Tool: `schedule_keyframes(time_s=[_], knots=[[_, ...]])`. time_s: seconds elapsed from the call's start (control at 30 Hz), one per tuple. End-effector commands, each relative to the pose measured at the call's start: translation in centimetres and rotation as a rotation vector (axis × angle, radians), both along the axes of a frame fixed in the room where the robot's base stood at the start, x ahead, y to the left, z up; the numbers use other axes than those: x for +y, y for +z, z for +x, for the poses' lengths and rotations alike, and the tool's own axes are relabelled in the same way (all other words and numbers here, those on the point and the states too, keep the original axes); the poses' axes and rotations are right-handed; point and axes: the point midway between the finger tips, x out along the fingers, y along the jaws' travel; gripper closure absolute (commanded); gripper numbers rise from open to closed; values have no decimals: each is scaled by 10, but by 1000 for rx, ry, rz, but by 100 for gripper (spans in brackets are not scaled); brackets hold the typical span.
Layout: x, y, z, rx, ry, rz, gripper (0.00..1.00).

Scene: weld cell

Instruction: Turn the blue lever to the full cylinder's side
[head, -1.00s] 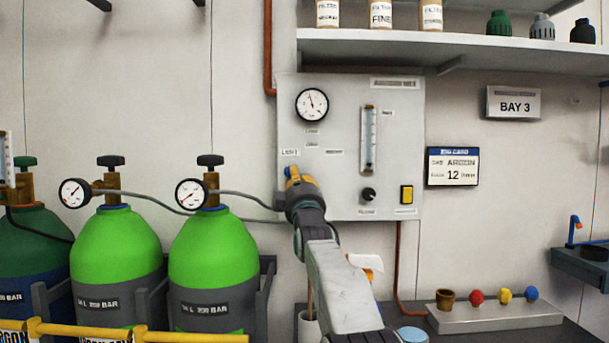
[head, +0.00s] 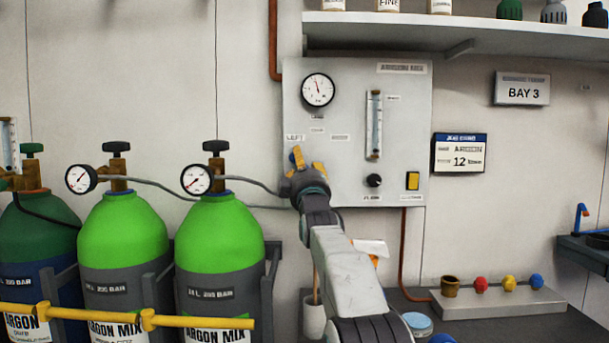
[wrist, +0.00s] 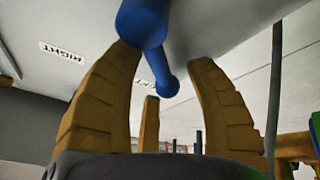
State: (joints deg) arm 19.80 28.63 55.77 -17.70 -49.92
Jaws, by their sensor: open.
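The blue lever (head: 297,156) sits on the grey panel just below its LEFT label (head: 294,138), partly hidden by my gripper. My gripper (head: 307,164) is open at the lever, its yellow fingers spread. In the wrist view the blue lever (wrist: 150,25) ends in a round knob that lies between the open fingers, with no clear grip on it. Two bright green cylinders stand at left, the left one (head: 122,240) and the right one (head: 218,240). Each has a dial, the left gauge (head: 81,180) and the right gauge (head: 197,180); their readings are too small to be sure of.
The grey panel (head: 345,185) also carries a top gauge (head: 318,90), a flow tube (head: 374,125), a black knob (head: 374,181) and a yellow switch (head: 412,181). A shelf (head: 400,22) overhangs it. A yellow rail (head: 95,313) fronts the cylinders.

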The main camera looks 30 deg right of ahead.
Motion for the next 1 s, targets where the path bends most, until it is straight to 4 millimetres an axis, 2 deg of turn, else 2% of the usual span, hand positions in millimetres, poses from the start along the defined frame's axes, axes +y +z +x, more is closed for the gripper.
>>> schedule_keyframes(time_s=[0.37, 1.0], knots=[[7, -8, -20, 0, 0, 0, 50], [29, -37, -81, 1, 1, 0, 50]])
